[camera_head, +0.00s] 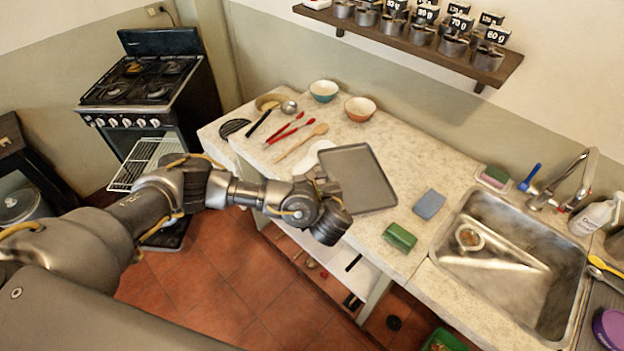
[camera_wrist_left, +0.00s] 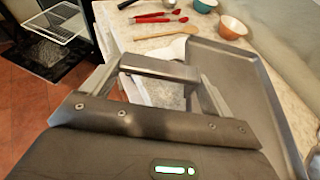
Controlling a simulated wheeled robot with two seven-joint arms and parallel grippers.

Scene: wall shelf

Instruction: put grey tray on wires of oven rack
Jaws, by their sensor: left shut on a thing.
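The grey tray (camera_head: 362,178) is at the front edge of the counter, flat or nearly so; I cannot tell if it touches the counter. My left gripper (camera_head: 318,184) is shut on the tray's left edge. In the left wrist view the fingers (camera_wrist_left: 168,78) are at the near left side of the tray (camera_wrist_left: 245,85). The oven rack (camera_head: 142,166) is a pale wire grid pulled out of the open black oven (camera_head: 150,92) at the left. It also shows at the top left of the left wrist view (camera_wrist_left: 62,22). My right gripper is not in view.
Spoons, red tongs (camera_head: 286,130), a white item (camera_head: 318,156) and bowls (camera_head: 360,108) lie left of and behind the tray. A green block (camera_head: 399,237), a blue-grey sponge (camera_head: 429,204) and the sink (camera_head: 510,268) are right. Tiled floor (camera_head: 225,255) separates counter and oven.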

